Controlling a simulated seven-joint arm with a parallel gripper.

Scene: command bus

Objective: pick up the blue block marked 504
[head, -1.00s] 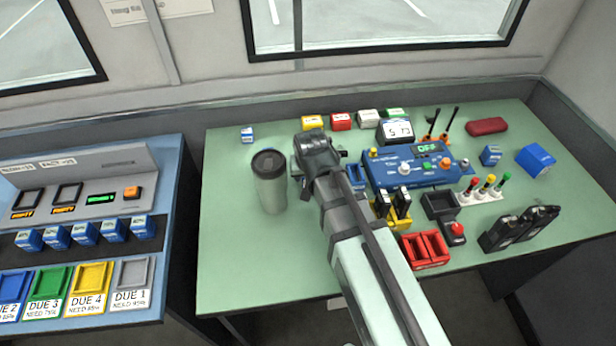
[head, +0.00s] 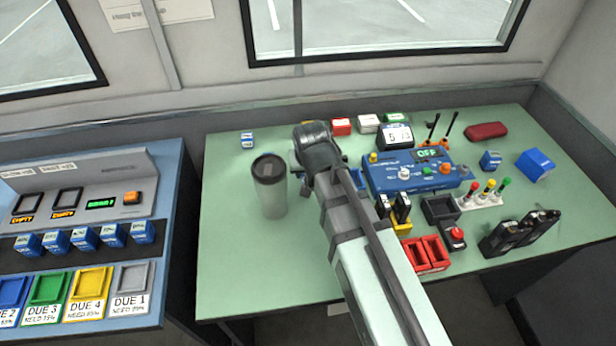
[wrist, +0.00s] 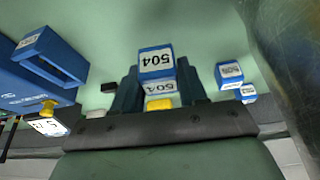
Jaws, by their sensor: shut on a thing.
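The blue block marked 504 (wrist: 156,62) is between the fingers of my gripper (wrist: 157,76) in the wrist view, with its white 504 label facing the camera. My gripper is shut on it. In the head view my gripper (head: 316,148) is above the green table, right of the grey tumbler, and the block is hidden behind it. Whether the block is clear of the table is hard to tell.
The grey tumbler (head: 270,186) stands close left of my gripper. A blue console (head: 415,172) is close on the right. Yellow, red (head: 341,126) and other small boxes line the back. The table's left front (head: 235,265) is clear.

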